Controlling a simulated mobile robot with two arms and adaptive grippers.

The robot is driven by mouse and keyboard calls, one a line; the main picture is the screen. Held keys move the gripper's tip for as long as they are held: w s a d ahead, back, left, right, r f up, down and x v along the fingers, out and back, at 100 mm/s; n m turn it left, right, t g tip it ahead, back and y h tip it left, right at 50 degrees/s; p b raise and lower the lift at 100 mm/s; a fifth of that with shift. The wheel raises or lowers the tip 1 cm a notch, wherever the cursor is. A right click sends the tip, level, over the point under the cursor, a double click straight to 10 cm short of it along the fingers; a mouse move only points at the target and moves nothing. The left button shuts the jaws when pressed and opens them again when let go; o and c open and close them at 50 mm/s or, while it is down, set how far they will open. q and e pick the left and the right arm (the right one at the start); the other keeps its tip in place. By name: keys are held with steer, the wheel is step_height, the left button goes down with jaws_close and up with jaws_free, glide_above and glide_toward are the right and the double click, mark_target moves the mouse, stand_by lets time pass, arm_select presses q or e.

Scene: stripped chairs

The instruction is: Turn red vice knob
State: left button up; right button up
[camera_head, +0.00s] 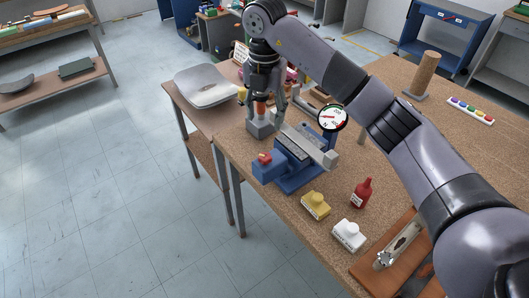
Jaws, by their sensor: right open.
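A blue bench vice (298,172) with grey jaws stands on the near part of the cork-topped workbench. A small red knob (264,157) sits on its left end, and nothing touches it. My right gripper (266,103) points down behind the vice, farther from the camera than the knob. It is open. Its fingers are close around or just behind an orange upright piece (260,110) on a grey block (261,128); I cannot tell whether they touch it. My left gripper is not in view.
A round dial gauge (332,118) stands behind the vice's right side. A pale chair shell (207,86) lies at the bench's left corner. Floor left of the bench is clear.

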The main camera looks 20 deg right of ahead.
mark_target(265, 157)
step_height(265, 157, down, 14)
steer(key=p, duration=0.3)
steer(key=shift+c, duration=0.5)
steer(key=c, duration=1.1)
